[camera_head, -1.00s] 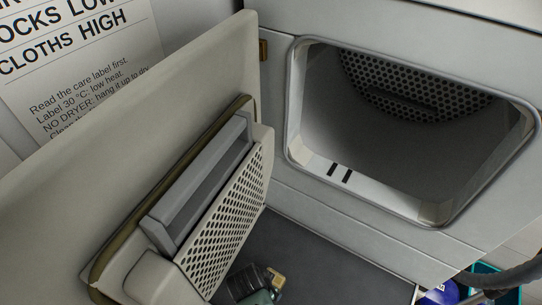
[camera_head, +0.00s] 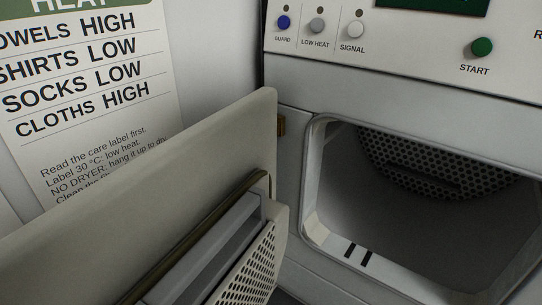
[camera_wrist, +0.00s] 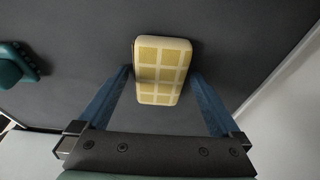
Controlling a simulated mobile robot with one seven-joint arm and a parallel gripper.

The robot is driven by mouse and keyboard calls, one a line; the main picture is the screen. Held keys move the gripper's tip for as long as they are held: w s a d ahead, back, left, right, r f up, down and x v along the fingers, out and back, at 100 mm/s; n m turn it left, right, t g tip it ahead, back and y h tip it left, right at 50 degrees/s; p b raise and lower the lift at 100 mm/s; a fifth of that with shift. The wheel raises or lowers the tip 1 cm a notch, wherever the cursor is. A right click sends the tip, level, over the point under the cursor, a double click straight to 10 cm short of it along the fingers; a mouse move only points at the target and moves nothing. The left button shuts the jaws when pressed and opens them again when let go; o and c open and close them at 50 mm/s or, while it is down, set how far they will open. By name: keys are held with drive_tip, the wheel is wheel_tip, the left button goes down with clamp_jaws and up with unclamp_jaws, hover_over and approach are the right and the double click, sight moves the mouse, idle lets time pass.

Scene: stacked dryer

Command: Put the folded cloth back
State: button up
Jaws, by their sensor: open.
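The folded cloth (camera_wrist: 162,70) is a pale yellow block with a checked pattern in the wrist view. It lies on a dark grey surface (camera_wrist: 80,45). My gripper (camera_wrist: 162,82) is open, with one blue finger on each side of the cloth. I cannot tell whether the fingers touch it. The head view shows neither the cloth nor my gripper. There, the dryer drum (camera_head: 430,165) shows through its open doorway, and the part of it in view looks empty. The dryer door (camera_head: 230,150) stands open to the left.
A teal object (camera_wrist: 14,66) lies at the left of the wrist view. A pale wall or panel (camera_wrist: 290,110) borders the right. The control panel (camera_head: 400,45) has GUARD, LOW HEAT, SIGNAL and START buttons. A heat notice (camera_head: 85,90) reads "CLOTHS HIGH".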

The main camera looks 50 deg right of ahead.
drive_tip(key=v, duration=1.2)
drive_tip(key=shift+r, duration=0.2)
drive_tip(key=shift+d, duration=0.1)
